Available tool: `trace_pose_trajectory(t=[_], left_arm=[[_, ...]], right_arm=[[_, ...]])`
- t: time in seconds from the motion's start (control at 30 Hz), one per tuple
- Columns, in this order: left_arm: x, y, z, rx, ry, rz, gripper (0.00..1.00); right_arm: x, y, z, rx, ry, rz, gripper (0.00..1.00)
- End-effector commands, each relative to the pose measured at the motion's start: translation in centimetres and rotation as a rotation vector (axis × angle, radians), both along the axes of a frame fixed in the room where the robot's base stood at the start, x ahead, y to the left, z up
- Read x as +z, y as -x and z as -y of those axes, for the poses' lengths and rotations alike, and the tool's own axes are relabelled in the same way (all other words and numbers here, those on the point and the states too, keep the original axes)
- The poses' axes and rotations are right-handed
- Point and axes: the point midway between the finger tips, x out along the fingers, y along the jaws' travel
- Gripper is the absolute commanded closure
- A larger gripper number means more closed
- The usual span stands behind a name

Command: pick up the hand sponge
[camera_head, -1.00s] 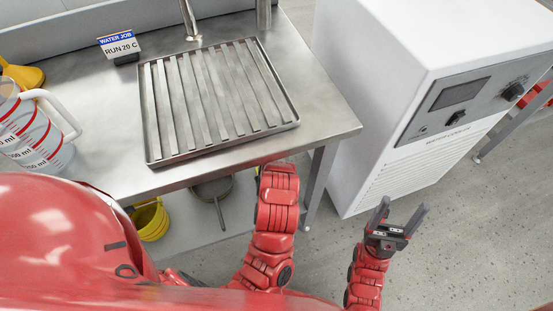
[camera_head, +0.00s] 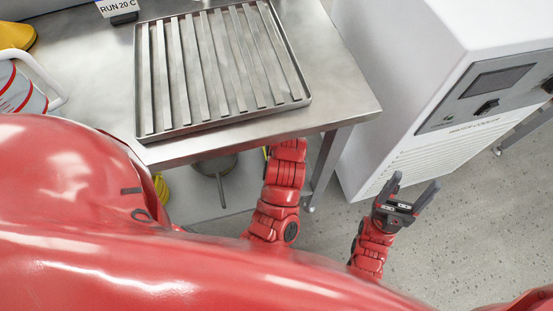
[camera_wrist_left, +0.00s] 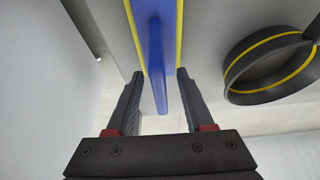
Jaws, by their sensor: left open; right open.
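In the left wrist view a blue piece with a yellow border (camera_wrist_left: 155,35) reaches in from the top; it looks like the hand sponge with a blue grip. My left gripper (camera_wrist_left: 160,75) is open. The lower end of the blue grip lies between its two fingers in the picture, with gaps showing on both sides, and the fingers are not closed on it. The head view does not show the left gripper or the sponge. My right gripper (camera_head: 415,181) is open and empty, low beside the white cooler.
A dark ring with a yellow band (camera_wrist_left: 268,65) is right of the left gripper. A steel table (camera_head: 345,95) carries a slatted tray (camera_head: 222,70), a clear jug (camera_head: 25,92) and a RUN 20 C sign (camera_head: 117,8). A white water cooler (camera_head: 390,70) stands to the right.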

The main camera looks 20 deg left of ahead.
Motion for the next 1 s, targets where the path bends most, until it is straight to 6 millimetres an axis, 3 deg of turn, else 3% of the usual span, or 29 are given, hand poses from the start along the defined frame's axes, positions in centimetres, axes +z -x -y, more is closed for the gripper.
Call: trace_pose_trajectory(t=[0.17, 0.47, 0.5, 1.0], left_arm=[[0.01, -0.01, 0.01, 0.0, 0.001, -0.001, 0.47], [0.0, 0.01, 0.02, 0.0, 0.001, -0.001, 0.98], [0.0, 0.02, 0.03, 0.0, 0.001, -0.001, 1.0], [-0.01, 0.04, 0.04, -0.001, 0.001, -0.002, 1.0]], right_arm=[[0.06, 0.0, 0.01, 0.0, 0.0, 0.0, 0.3], [0.06, 0.0, 0.01, 0.0, 0.0, 0.0, 0.3], [0.06, 0.0, 0.01, 0.0, 0.0, 0.0, 0.3], [0.05, 0.0, 0.01, 0.0, 0.0, 0.0, 0.3]])
